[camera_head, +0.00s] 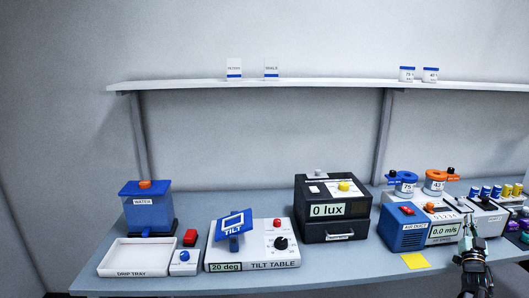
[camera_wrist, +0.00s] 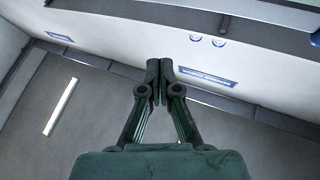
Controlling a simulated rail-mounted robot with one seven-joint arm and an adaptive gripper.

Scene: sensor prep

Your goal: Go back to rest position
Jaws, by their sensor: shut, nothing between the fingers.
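My gripper (camera_wrist: 159,72) is shut and empty in the wrist view, its two dark fingers together at the tips. Below it there I see a grey floor and blue-and-white labels along a wall or panel edge. In the head view my gripper and wrist (camera_head: 470,240) show at the lower right, at the front of the bench by the air duct unit (camera_head: 404,236). I cannot tell from the head view whether the fingers touch anything; none of the bench objects is held.
The bench carries a blue water tank (camera_head: 150,208), a drip tray (camera_head: 124,262), a tilt table (camera_head: 262,264), a black lux box (camera_head: 325,230) and several small instruments at the right. A yellow note (camera_head: 415,261) lies near the front edge. A shelf (camera_head: 310,84) runs above.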

